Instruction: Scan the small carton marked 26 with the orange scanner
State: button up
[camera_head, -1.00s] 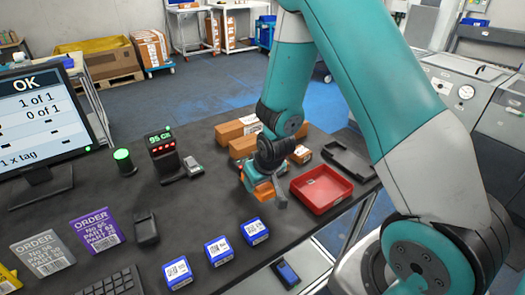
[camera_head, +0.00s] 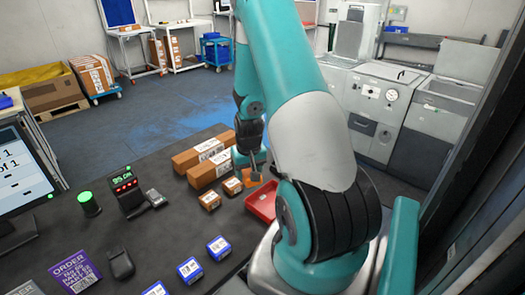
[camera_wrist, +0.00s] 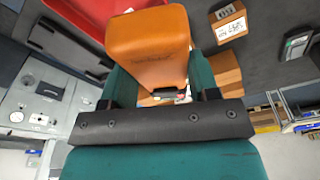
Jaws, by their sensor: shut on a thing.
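My gripper (camera_wrist: 158,82) is shut on the orange scanner (camera_wrist: 150,45), which fills the middle of the wrist view. In the head view the scanner (camera_head: 254,177) shows partly behind my arm, by the far end of the red tray. Two small brown cartons, one nearer (camera_head: 209,200) and one farther (camera_head: 232,186), stand on the dark table just left of the scanner. One small carton with a white label (camera_wrist: 228,22) shows upper right in the wrist view, apart from the scanner. I cannot read which carton is marked 26.
Long brown cartons (camera_head: 208,174) lie behind the small ones. The red tray (camera_head: 262,204) is close on the right, partly hidden by my arm. Blue boxes (camera_head: 190,270) stand toward the front. A display stand with red lights (camera_head: 127,188) and a green-lit button (camera_head: 88,203) are left.

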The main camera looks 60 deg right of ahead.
jog(key=s+d+r+m, duration=0.1)
jog(key=s+d+r, duration=0.1)
jog(key=s+d, duration=0.1)
notch_tip(320, 180, down, 7)
jog(key=b, duration=0.4)
jog(key=shift+s+f+b, duration=0.2)
jog(key=shift+s+b, duration=0.05)
jog(key=shift+b, duration=0.05)
jog(key=shift+d+r, duration=0.1)
notch_tip(320, 180, up, 12)
jog(key=p, duration=0.9)
